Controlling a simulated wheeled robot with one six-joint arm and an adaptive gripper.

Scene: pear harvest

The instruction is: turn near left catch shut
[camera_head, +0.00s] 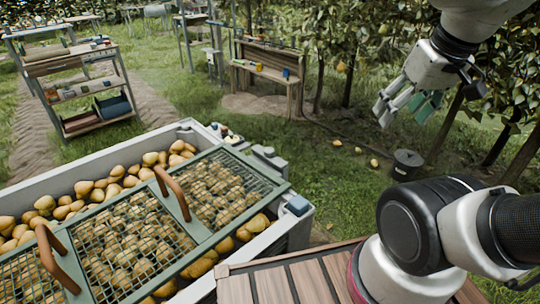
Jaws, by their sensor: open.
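A large grey crate (283,247) full of yellow-brown pears stands at the left, partly out of frame. A green-framed mesh lid (205,249) with curved brown handles (172,192) lies over part of the pears. Small fittings sit on the crate's right end: a grey one (268,156) and a blue-grey block (298,205) at the corner. I cannot tell which fitting, if any, is the near left catch, or how it is turned. My gripper (402,108) is open and empty at the upper right, in the air, well apart from the crate.
A slatted wooden top (285,284) lies at the bottom beside the crate. A dark bucket (407,164) and fallen pears stand on grass to the right. A wooden bench (268,73) and a shelf rack (88,88) stand behind. Trees line the right.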

